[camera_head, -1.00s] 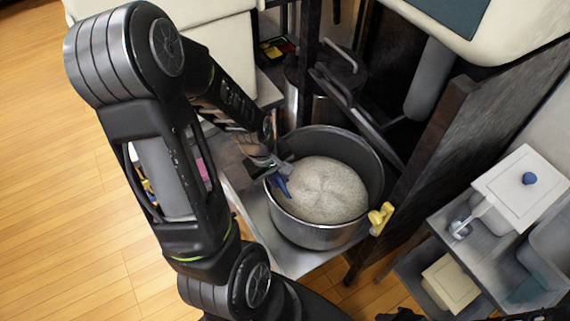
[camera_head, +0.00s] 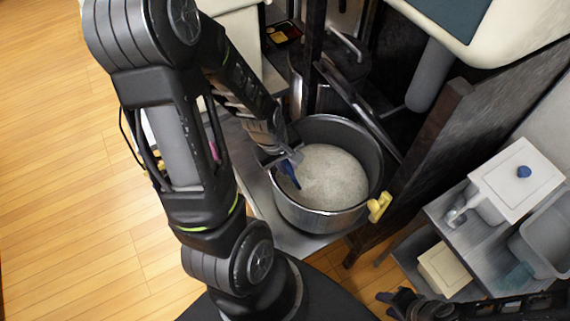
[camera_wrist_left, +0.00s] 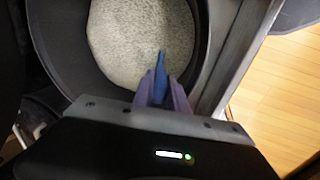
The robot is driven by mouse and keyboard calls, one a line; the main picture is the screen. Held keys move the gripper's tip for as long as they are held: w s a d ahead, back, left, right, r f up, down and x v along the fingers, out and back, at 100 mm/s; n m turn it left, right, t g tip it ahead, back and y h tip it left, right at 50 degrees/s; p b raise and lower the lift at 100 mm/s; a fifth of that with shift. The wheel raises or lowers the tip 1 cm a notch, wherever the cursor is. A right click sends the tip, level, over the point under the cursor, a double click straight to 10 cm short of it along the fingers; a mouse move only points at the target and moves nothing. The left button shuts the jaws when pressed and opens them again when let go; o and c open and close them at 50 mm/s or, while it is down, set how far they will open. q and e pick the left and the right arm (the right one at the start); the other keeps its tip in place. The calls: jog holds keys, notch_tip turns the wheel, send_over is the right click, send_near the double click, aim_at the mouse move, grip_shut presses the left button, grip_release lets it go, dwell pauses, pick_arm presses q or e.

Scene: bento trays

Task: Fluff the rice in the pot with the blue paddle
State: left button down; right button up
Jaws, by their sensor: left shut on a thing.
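The metal pot (camera_head: 372,150) stands on a grey surface and holds pale rice (camera_head: 335,180); the rice also shows in the left wrist view (camera_wrist_left: 125,40). My left gripper (camera_head: 290,157) is at the pot's left rim, shut on the blue paddle (camera_head: 289,174). The paddle points down inside the pot near its left wall; it also shows between the fingers in the left wrist view (camera_wrist_left: 160,72). I cannot tell how deep its tip is in the rice. My right gripper (camera_head: 392,300) is dark and small at the bottom, away from the pot; its jaws are unclear.
A yellow piece (camera_head: 380,206) is at the pot's right side. A dark upright panel (camera_head: 430,150) stands close right of the pot, and a second metal pot (camera_head: 320,85) is behind it. A white-lidded container (camera_head: 515,180) with a blue knob sits on the right shelf.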

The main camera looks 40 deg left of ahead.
pick_arm(q)
jog(key=w+r+p, duration=0.2)
jog(key=r+p, duration=0.7)
jog(key=w+d+r+p, duration=0.1)
jog(key=w+r+p, duration=0.1)
jog(key=r+p, duration=0.6)
jog(key=shift+w+d+r+p, duration=0.2)
jog(key=shift+w+r+p, duration=0.15)
jog(key=shift+r, duration=0.25)
